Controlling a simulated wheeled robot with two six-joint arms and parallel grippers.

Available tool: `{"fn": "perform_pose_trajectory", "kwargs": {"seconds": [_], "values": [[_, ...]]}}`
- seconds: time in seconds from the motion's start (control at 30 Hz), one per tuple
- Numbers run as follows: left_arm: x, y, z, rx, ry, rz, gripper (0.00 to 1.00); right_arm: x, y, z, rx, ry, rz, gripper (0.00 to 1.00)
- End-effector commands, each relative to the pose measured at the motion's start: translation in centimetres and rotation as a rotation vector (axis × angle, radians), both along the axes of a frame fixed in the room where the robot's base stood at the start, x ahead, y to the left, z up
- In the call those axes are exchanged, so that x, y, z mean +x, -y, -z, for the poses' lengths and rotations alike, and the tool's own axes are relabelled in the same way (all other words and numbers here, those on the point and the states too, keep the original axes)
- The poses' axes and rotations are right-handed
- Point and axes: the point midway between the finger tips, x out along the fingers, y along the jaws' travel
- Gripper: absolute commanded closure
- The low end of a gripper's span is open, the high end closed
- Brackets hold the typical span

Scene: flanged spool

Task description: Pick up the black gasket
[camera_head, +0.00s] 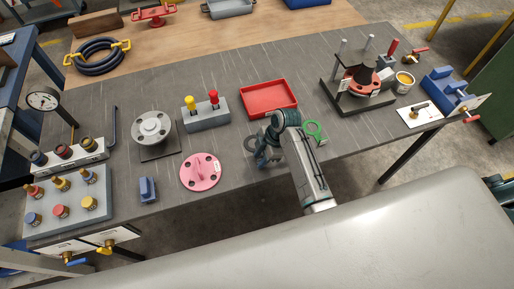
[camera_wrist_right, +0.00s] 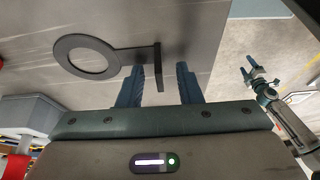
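The black gasket (camera_wrist_right: 72,73) shows in the right wrist view as a flat dark ring with a straight handle and an upright tab at its end. My right gripper (camera_wrist_right: 160,92) is open. The tab appears between its two blue fingers in that picture, with no visible contact.
A pink flange (camera_head: 201,172) and a grey block with yellow and red plugs (camera_head: 207,115) are to the left. The table's front edge is close.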

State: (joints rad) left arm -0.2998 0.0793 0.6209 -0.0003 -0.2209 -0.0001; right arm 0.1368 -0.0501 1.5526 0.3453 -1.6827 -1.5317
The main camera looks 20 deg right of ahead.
Motion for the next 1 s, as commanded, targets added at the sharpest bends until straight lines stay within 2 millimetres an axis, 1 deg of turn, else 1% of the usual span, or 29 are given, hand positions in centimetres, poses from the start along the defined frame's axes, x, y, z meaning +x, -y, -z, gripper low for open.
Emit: {"fn": "perform_pose_trajectory", "kwargs": {"seconds": [0.17,0.2,0.27,0.3,0.37,0.77,0.87,1.0], "values": [[0.0,0.0,0.1,0.0,0.0,0.0,0.34,0.0,0.0,0.1,0.0,0.0,0.0,0.68],[0.0,0.0,0.1,0.0,0.0,0.0,0.34,0.0,0.0,0.1,0.0,0.0,0.0,0.7],[0.0,0.0,0.1,0.0,0.0,0.0,0.34,0.0,0.0,0.1,0.0,0.0,0.0,0.82],[0.0,0.0,0.1,0.0,0.0,0.0,0.34,0.0,0.0,0.1,0.0,0.0,0.0,0.9],[0.0,0.0,0.1,0.0,0.0,0.0,0.34,0.0,0.0,0.1,0.0,0.0,0.0,1.0],[0.0,0.0,0.2,0.0,0.001,0.0,0.34,0.0,0.0,0.0,0.0,0.001,-0.001,1.0],[0.0,0.0,0.5,0.0,0.001,0.0,0.34,0.0,0.0,-0.4,0.0,0.001,-0.001,1.0],[0.0,0.0,1.5,0.0,0.001,0.0,0.34,0.1,0.0,-1.5,0.0,0.004,0.0,1.0]]}}
